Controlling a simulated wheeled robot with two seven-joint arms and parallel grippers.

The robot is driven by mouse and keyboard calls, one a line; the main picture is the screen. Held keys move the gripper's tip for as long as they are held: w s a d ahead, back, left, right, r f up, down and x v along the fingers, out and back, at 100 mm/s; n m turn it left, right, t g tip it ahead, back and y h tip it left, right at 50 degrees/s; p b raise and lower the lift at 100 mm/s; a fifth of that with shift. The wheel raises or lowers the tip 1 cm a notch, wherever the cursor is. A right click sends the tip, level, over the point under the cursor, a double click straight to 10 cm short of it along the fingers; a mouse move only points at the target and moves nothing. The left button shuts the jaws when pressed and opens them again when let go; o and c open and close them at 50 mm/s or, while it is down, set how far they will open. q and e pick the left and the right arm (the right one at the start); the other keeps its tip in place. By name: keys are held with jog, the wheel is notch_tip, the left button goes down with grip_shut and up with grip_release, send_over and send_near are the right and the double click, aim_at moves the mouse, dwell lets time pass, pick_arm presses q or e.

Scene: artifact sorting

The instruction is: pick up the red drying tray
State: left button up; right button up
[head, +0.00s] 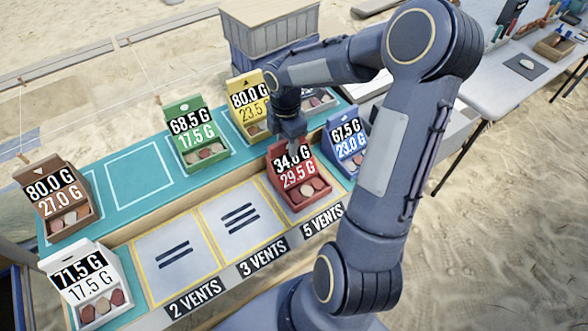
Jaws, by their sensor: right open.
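The red drying tray (311,199) stands upright on the "5 VENTS" pad, at the right end of the front row. Its back panel reads 34.0 G over 29.5 G, with part of the top number covered by my gripper, and pale and reddish pieces lie in its front. My right gripper (291,138) points down at the top of the tray's back panel. It is open. I cannot tell whether its fingers touch the panel or straddle it. My left gripper is not in view.
A blue tray (346,143) stands close to the right of the red one. Green (197,145), yellow (251,104), brown (55,196) and white (86,278) trays stand on the teal mat. The "2 VENTS" (176,259) and "3 VENTS" (240,218) pads are empty.

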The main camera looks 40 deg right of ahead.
grip_shut()
jog(key=shift+r, duration=0.1)
dwell(0.6)
